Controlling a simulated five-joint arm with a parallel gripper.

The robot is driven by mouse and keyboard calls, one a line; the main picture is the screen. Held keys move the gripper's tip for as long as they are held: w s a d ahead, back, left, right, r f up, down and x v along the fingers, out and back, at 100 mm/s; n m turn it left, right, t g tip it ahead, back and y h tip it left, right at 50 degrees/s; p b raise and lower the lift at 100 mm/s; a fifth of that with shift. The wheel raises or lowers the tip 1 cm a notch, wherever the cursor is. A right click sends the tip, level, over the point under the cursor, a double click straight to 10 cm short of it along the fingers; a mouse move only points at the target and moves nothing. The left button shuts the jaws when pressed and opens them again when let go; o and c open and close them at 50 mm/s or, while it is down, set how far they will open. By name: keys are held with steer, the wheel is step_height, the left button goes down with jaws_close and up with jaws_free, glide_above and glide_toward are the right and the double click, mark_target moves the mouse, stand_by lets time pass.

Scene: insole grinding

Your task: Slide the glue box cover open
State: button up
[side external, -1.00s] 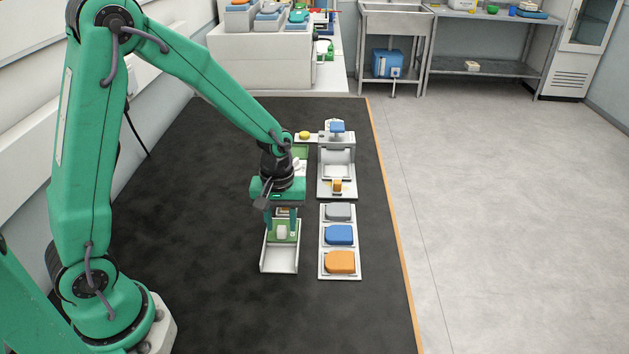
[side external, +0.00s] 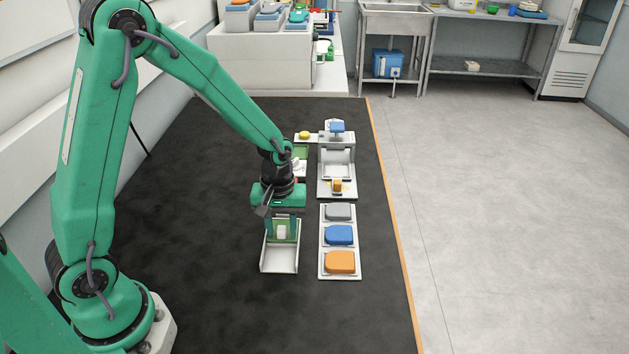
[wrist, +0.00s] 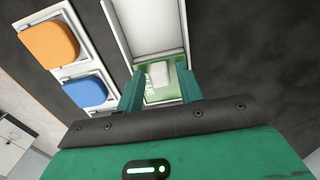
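The glue box (side external: 280,259) is a narrow white open-topped tray on the dark mat. Its green cover (side external: 284,239) lies over the far part, and the near part is uncovered. The cover carries a pale block-like knob (side external: 281,231). In the wrist view the green cover (wrist: 163,95) shows part of its lettering, and the knob (wrist: 160,74) appears between the two green fingertips with space on both sides. My gripper (wrist: 161,68) is open and points down over the cover. My gripper also shows in the side view (side external: 282,229). Whether the fingers touch the cover is unclear.
Right of the glue box, a white tray (side external: 323,251) holds grey (side external: 338,212), blue (side external: 339,235) and orange (side external: 340,262) pads. Behind it stands a white fixture (side external: 337,170). The mat (side external: 200,240) left of the box is clear.

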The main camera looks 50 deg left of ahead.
steer(key=shift+f, duration=0.25)
steer(key=shift+r, duration=0.1)
stand_by(0.5)
steer(key=c, duration=0.7)
steer(key=shift+s+d, duration=0.15)
steer(key=shift+d, duration=0.05)
steer(key=shift+s+d, duration=2)
steer(key=shift+d, duration=0.1)
steer(key=o, duration=0.7)
steer(key=shift+s+r, duration=0.1)
